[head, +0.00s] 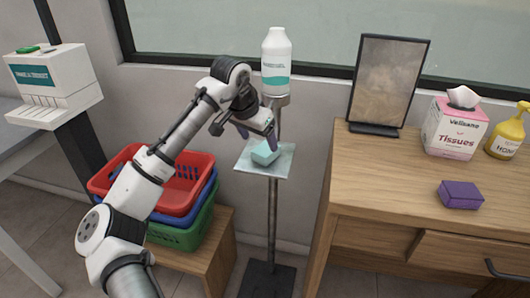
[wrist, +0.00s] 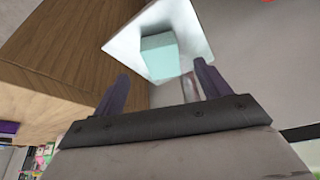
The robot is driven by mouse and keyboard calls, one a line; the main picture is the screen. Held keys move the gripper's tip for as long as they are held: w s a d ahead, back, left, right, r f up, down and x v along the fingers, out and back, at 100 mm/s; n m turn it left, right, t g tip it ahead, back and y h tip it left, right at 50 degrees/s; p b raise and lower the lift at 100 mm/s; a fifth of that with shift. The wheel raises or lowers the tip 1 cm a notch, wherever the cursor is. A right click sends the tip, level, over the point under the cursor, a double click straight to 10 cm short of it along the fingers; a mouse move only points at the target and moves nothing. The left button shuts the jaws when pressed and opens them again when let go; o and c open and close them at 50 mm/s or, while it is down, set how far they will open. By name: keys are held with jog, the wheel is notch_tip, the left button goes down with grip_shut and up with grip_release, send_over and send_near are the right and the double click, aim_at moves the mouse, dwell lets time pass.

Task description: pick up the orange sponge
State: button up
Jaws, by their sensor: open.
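I see no orange sponge in either view. A pale teal block (head: 265,153) lies on the small square plate (head: 282,166) of a metal stand; the block also shows in the wrist view (wrist: 160,57). My gripper (head: 258,138) is just above the block. It is open and empty, with its two purple fingers (wrist: 161,76) spread to either side of the block in the wrist view. The gap between fingertips and block is hard to judge. A purple block (head: 460,195) lies on the wooden counter (head: 385,185) at the right.
A white bottle (head: 276,65) stands on a higher plate behind the gripper. Stacked red, blue and green baskets (head: 185,232) are at the left. The counter holds a dark-framed panel (head: 387,80), a tissue box (head: 455,128) and a yellow bottle (head: 508,133). The counter's front left is clear.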

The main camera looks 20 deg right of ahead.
aim_at(262, 152)
jog(key=shift+p+x, duration=0.55)
jog(key=shift+x, duration=2.6)
jog(key=shift+a, duration=0.1)
jog(key=shift+c, duration=0.2)
jog(key=c, duration=1.1)
jog(key=s+a+r, duration=0.2)
jog(key=a, duration=0.2)
jog(key=s+a+r+b, duration=0.1)
jog(key=s+a+r, duration=0.2)
jog(key=s+a+r+b, duration=0.1)
jog(key=s+a+r, duration=0.1)
jog(key=a+r, duration=0.1)
jog(key=shift+s+a, duration=0.4)
jog(key=shift+a, duration=0.45)
jog(key=o, duration=0.4)
jog(key=shift+c, duration=1)
jog(key=shift+r, duration=0.1)
